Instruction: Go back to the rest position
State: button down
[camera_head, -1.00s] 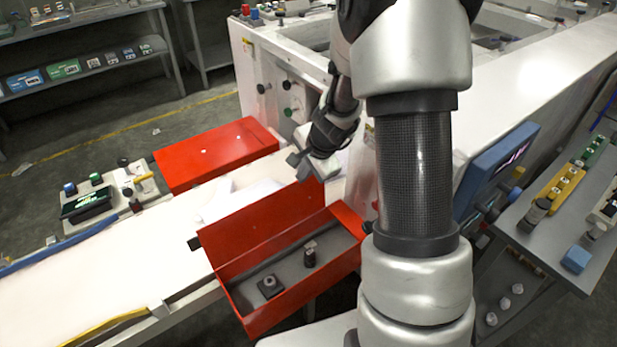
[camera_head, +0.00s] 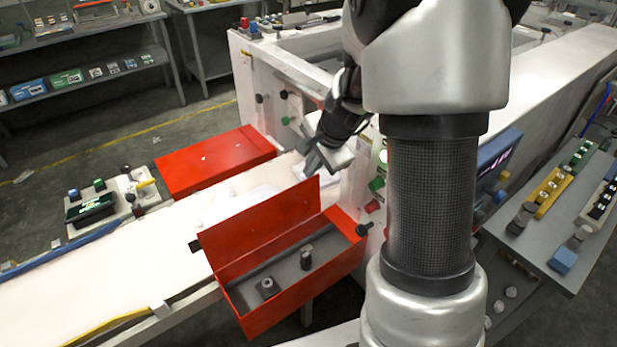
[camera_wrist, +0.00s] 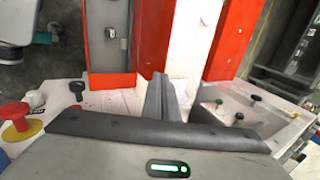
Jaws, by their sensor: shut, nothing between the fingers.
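My gripper (camera_head: 312,161) is above the white work surface, behind the open red box, beside the white machine's panel. Its two dark fingers (camera_wrist: 161,98) are together in the wrist view, with nothing between them. My arm covers the middle right of the head view and hides part of the machine behind it.
An open red box (camera_head: 325,261) with its lid raised holds two small dark parts. A second, closed red box (camera_head: 215,162) lies behind it. The white machine panel (camera_head: 268,78) has knobs and buttons. A grey side table (camera_head: 545,245) with colored blocks stands at right.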

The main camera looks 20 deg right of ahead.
jog(key=s+a+r+n+p, duration=0.1)
jog(key=s+a+r+n, duration=0.25)
jog(key=s+r, duration=0.35)
jog(key=s+a+r+n+p, duration=0.2)
jog(key=s+a+r+n, duration=0.15)
jog(key=r, duration=0.55)
jog(key=s+r+n, duration=0.3)
jog(key=s, duration=0.4)
jog(key=s+r+n+h+p, duration=0.1)
jog(key=s+r+n, duration=0.2)
jog(key=s, duration=0.4)
jog(key=shift+s+d+n+t+h, duration=0.3)
jog(key=shift+n, duration=0.4)
